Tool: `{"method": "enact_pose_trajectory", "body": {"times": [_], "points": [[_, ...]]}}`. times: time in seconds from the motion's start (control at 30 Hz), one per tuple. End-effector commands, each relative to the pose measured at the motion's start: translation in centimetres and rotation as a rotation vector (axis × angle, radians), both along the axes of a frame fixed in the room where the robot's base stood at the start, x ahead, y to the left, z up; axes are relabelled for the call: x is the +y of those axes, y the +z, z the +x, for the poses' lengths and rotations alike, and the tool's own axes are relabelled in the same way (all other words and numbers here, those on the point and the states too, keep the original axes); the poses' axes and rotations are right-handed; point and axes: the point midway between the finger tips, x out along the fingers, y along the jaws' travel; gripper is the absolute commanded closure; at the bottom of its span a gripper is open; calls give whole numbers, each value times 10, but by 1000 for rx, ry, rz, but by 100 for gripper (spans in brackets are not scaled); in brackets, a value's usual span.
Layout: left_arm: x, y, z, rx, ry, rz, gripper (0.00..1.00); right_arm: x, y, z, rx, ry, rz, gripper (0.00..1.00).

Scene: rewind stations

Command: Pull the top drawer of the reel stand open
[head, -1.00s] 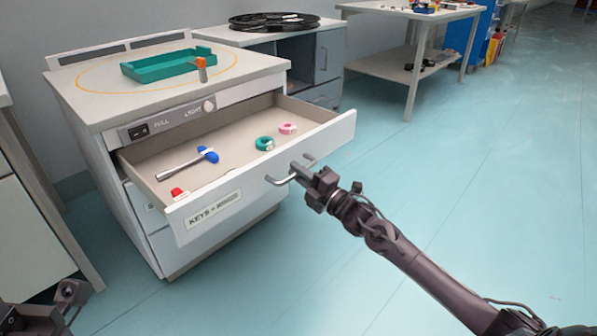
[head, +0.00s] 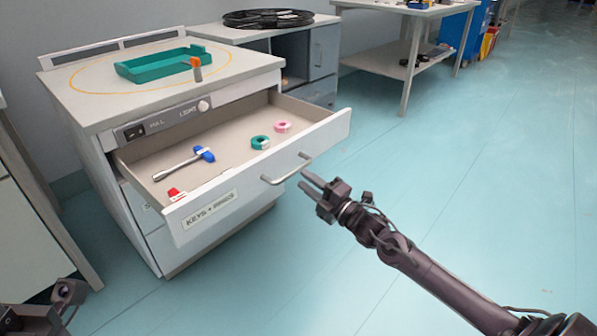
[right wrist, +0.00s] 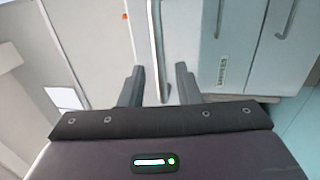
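The reel stand is a white cabinet (head: 133,215) at the left of the head view. Its top drawer (head: 250,187) stands well open, with a "KEYS" label (head: 211,209) on the front. The drawer's grey bar handle (head: 287,171) is bare in the head view. My right gripper (head: 309,182) is just right of and below the handle, apart from it. In the right wrist view its two fingers (right wrist: 158,84) are spread, with nothing gripped between them. Part of my left arm's end (head: 66,294) shows at the lower left; its fingers cannot be made out.
In the drawer lie a blue-headed tool (head: 190,161), a teal ring (head: 260,142), a pink ring (head: 282,126) and a red item (head: 175,194). A green tray (head: 162,65) sits on the stand's top. The floor (head: 465,160) at right is clear.

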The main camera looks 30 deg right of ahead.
Motion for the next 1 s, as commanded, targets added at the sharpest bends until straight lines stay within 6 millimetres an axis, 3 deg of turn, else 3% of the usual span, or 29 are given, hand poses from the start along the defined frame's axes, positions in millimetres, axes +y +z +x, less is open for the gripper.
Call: {"method": "enact_pose_trajectory", "body": {"times": [0.23,0.83,0.93,1.0], "points": [[0,0,2,30,-2,3,64,-9,-5,-24,1,0,0,70],[0,-1,2,31,0,0,64,-9,-5,-26,-1,2,3,70],[0,0,2,30,1,0,64,8,-2,-31,-7,34,45,70],[0,0,2,29,-1,1,64,34,5,-38,-17,88,120,70]]}}
